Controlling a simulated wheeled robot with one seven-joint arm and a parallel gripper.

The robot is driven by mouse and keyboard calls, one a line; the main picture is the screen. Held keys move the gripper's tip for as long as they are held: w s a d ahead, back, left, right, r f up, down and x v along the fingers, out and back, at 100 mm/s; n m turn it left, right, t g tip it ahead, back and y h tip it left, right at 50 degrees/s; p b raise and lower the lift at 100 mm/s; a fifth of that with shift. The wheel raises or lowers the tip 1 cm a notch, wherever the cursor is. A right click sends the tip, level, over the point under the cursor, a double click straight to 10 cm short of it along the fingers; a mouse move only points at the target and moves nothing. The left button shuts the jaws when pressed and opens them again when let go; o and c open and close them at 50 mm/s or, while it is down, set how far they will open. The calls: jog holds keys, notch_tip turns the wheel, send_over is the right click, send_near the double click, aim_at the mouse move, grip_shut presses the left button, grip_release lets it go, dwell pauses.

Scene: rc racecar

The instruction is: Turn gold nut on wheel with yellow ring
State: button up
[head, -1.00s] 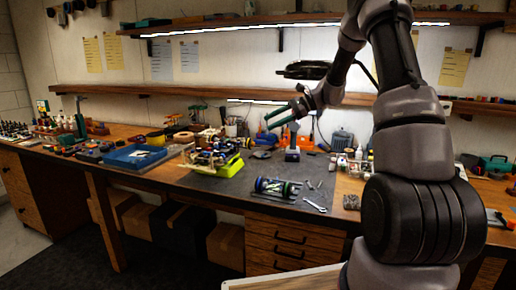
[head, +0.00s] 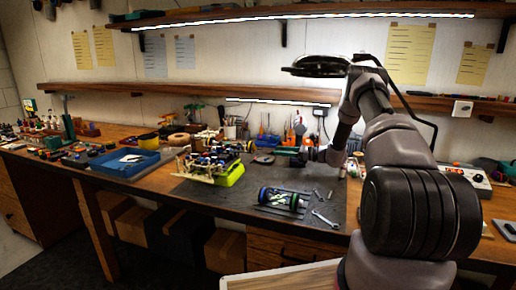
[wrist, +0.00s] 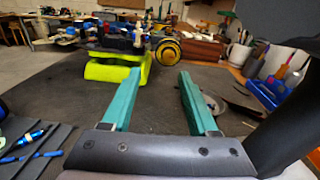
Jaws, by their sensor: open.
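The RC car (head: 208,160) sits on a bright yellow-green stand (head: 232,176) on the bench mat; the stand also shows in the wrist view (wrist: 116,72). A black wheel with yellow rings (wrist: 168,44) is on the car's near side in the wrist view, ahead of and between my fingertips. Its gold nut is too small to make out clearly. My gripper (wrist: 160,74) has two green fingers, spread apart with nothing between them. In the head view my gripper (head: 286,151) is right of the car, pointing left toward it, apart from the wheel.
Wheels with blue and green rings (head: 280,197) and a wrench (head: 325,219) lie on the mat's front part. A blue tray (head: 125,163) is left of the car. Mugs with tools (wrist: 238,54) stand to the right in the wrist view. The mat between gripper and car looks clear.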

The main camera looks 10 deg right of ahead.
aim_at(255, 148)
jog(key=shift+w+d+f+t, duration=0.3)
jog(key=shift+w+f+t, duration=0.1)
jog(key=shift+w+f, duration=0.15)
jog(key=shift+w+f+m, duration=0.15)
jog(key=shift+f+m, duration=0.05)
jog(key=shift+m, duration=0.1)
jog(key=x, duration=1)
jog(key=shift+w+a, duration=0.15)
jog(key=shift+a, duration=0.1)
grip_shut()
